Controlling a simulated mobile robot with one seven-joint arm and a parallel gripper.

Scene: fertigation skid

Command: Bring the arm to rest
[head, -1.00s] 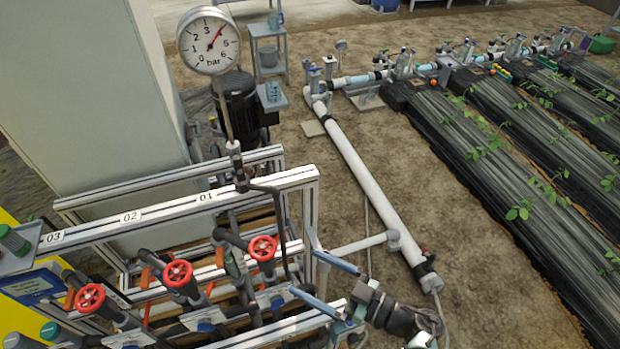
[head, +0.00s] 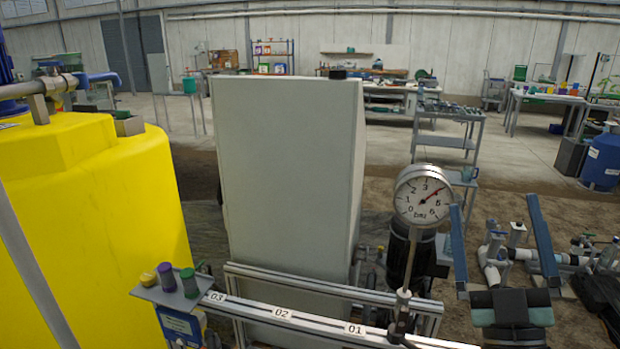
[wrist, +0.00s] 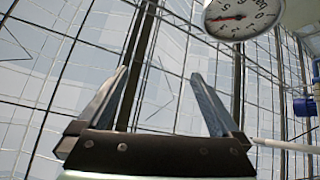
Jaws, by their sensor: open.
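My gripper (head: 495,203) is at the lower right of the head view, its two blue fingers spread wide and pointing up. Nothing is between them. In the wrist view my gripper (wrist: 158,74) also shows open and empty against a glazed roof or wall. It stands apart from and to the right of the round pressure gauge (head: 423,196). The gauge also shows, upside down, at the top of the wrist view (wrist: 241,17). Most of my arm is out of view.
The aluminium frame (head: 318,321) with plates 01 to 03 runs below the gauge. A small shelf (head: 172,293) with caps sits at its left end. A tall grey cabinet (head: 290,170) and a yellow tank (head: 95,220) stand left. White pipes (head: 545,256) lie behind my gripper.

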